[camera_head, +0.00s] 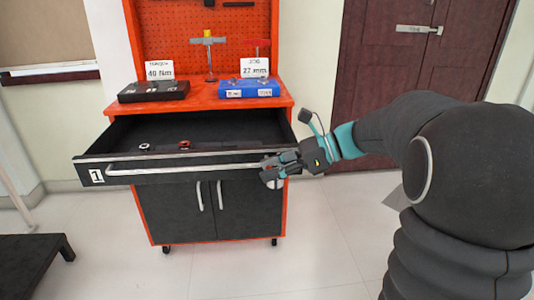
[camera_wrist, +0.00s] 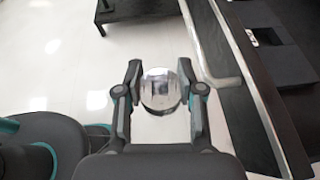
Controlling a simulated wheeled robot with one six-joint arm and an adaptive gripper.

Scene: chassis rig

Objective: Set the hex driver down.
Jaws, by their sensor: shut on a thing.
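My gripper (camera_head: 272,172) is at the right end of the open drawer's front, beside the handle. In the wrist view my gripper (camera_wrist: 160,88) is shut on a round, shiny silver piece, which I take to be the hex driver (camera_wrist: 161,92), seen end-on. Its silver surface also shows just below the fingers in the head view (camera_head: 274,183). The rest of its shape is hidden. The piece is held in the air, with pale floor behind it in the wrist view.
The open drawer (camera_head: 90,174), labelled 1, holds a small pale ring (camera_head: 144,146) and a small reddish piece (camera_head: 184,145). Its floor is otherwise mostly clear. On the orange cabinet top (camera_head: 203,92) are a black case (camera_head: 153,91), a blue case (camera_head: 249,89), two signs and an upright T-shaped tool (camera_head: 208,50).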

